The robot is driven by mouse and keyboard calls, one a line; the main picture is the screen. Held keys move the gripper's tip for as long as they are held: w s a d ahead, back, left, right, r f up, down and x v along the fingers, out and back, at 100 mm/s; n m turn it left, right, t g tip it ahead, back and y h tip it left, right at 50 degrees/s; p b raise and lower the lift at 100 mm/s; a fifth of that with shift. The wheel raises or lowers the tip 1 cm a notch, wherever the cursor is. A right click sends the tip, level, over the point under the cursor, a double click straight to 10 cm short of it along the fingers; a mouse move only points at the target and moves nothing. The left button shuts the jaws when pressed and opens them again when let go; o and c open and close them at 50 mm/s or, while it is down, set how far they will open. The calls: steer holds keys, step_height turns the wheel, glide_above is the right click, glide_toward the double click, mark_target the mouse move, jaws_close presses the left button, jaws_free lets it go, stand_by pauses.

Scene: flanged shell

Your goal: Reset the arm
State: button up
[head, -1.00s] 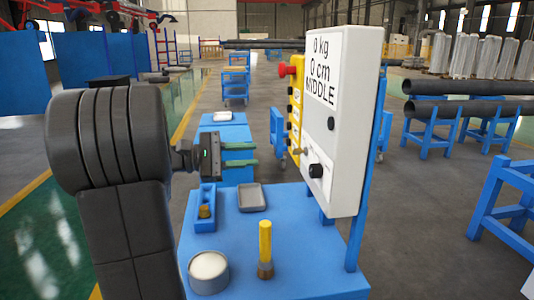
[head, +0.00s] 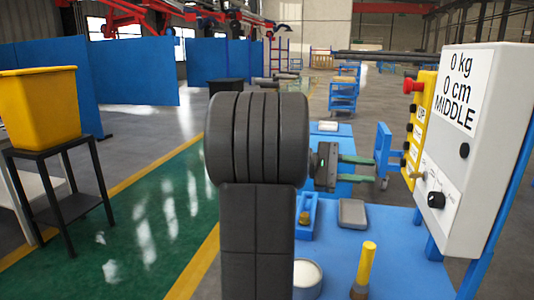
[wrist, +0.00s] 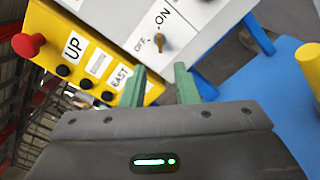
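My gripper (head: 358,169) is held out in front of my arm in the head view, above the blue table. Its two green fingers are apart with nothing between them. They also show in the wrist view (wrist: 160,85), with a gap between them and the control panel behind. The dark arm link in the middle of the head view is mine and hides part of the table's left side.
A white control box (head: 478,150) reading "0 kg 0 cm MIDDLE" and a yellow button panel (head: 420,130) stand right of the gripper. The blue table (head: 400,225) holds a yellow-handled brush (head: 366,265), a grey tray (head: 352,213) and a white-filled cup (head: 306,275). A yellow bin (head: 40,107) stands left.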

mark_target(410, 175)
steer(key=x, duration=1)
steer(key=shift+d, duration=0.15)
